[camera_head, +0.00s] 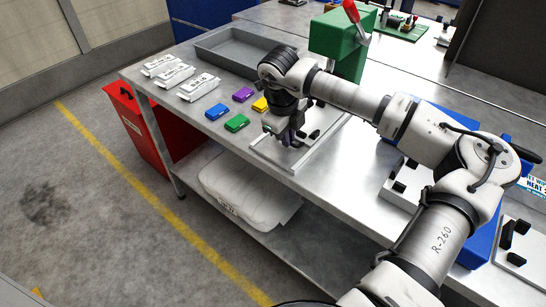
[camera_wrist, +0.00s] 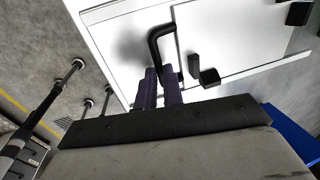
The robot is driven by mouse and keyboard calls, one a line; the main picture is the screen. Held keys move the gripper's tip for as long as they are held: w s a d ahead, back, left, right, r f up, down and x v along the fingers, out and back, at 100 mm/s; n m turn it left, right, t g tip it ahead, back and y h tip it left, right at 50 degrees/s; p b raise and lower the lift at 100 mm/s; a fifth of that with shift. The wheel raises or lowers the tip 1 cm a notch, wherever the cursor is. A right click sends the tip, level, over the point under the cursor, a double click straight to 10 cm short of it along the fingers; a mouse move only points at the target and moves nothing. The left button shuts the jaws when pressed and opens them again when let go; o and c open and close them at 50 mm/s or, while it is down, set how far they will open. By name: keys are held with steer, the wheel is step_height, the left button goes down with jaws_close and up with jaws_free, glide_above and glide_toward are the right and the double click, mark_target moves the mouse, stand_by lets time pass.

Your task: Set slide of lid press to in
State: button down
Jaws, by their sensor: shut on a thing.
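The lid press is a green block-shaped machine (camera_head: 338,38) with a red-knobbed lever (camera_head: 352,12), standing on the steel bench. A pale flat plate (camera_head: 272,157) with black fittings lies in front of it, which looks like its slide. My gripper (camera_head: 291,142) is low over this plate. In the wrist view the plate (camera_wrist: 225,35) carries a bent black handle (camera_wrist: 158,32) and small black blocks (camera_wrist: 209,77). My gripper's two dark fingers (camera_wrist: 159,90) are shut at the lower end of the handle. The arm hides part of the press and plate.
Blue, green, purple and yellow pieces (camera_head: 237,123) lie left of my gripper. White packs (camera_head: 199,87) and a grey tray (camera_head: 225,47) are farther left and back. A red cabinet (camera_head: 140,130) stands at the bench end. Another plate with black fittings (camera_head: 516,245) is at right.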

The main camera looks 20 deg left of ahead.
mark_target(305, 130)
steer(key=w, duration=0.2)
steer(key=w+d+b, duration=0.1)
steer(key=w, duration=0.1)
steer(key=w+d, duration=0.1)
steer(key=w, duration=0.1)
steer(key=shift+w+d, duration=0.2)
steer(key=shift+w+r, duration=0.1)
steer(key=shift+w, duration=0.05)
steer(key=shift+d, duration=0.1)
steer(key=c, duration=1.5)
jaws_free()
steer(key=shift+w, duration=0.1)
steer(key=shift+b, duration=0.3)
steer(key=s+r, duration=0.1)
steer(key=r, duration=0.3)
steer(key=s+r+b, duration=0.1)
steer(key=r, duration=0.4)
steer(key=a+r+b, duration=0.1)
steer(key=r, duration=0.3)
steer(key=shift+s+r, duration=0.25)
steer(key=shift+s, duration=0.15)
